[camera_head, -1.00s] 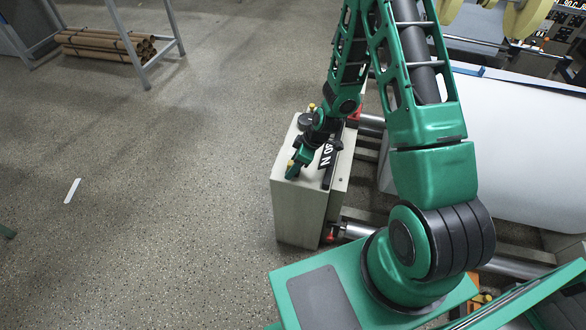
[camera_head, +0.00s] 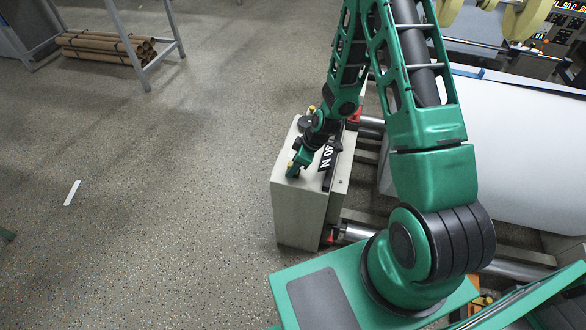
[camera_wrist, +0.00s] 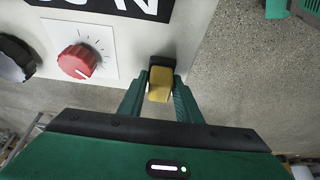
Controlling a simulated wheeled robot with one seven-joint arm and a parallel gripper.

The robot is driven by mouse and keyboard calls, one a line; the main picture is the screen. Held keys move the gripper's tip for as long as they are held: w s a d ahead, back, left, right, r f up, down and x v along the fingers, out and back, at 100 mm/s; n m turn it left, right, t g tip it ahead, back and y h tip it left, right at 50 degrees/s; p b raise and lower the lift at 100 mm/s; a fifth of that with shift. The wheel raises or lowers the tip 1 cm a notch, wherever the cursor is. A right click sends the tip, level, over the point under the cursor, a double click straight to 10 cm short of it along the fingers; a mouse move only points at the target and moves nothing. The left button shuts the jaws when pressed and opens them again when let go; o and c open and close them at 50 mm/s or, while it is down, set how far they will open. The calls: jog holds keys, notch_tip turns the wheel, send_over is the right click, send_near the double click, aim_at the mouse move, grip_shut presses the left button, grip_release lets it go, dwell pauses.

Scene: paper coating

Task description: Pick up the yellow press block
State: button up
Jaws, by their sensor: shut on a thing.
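The yellow press block (camera_wrist: 160,84) shows in the wrist view between the two green fingers of my gripper (camera_wrist: 160,92). The fingers touch its sides, and my gripper is shut on it. A black piece sits directly behind the block, at the edge of a light grey cabinet face. I cannot tell whether the block is clear of the cabinet. In the head view my gripper (camera_head: 294,168) is low over the top of the grey cabinet (camera_head: 297,213), and my wrist hides most of the block there.
The cabinet bears a red knob (camera_wrist: 77,62), a black knob (camera_wrist: 14,58) and a black-and-white label (camera_head: 327,158) close to my gripper. A metal roller (camera_head: 352,231) and a large white paper roll (camera_head: 510,150) lie to the right.

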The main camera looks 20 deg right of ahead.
aim_at(290, 163)
jog(key=shift+r, duration=0.45)
notch_tip(290, 163, up, 3)
jog(key=shift+w+f, duration=0.1)
jog(key=shift+f, duration=0.1)
jog(key=s+a+r, duration=0.5)
jog(key=a+r, duration=0.2)
jog(key=a, duration=0.3)
jog(key=shift+a, duration=0.3)
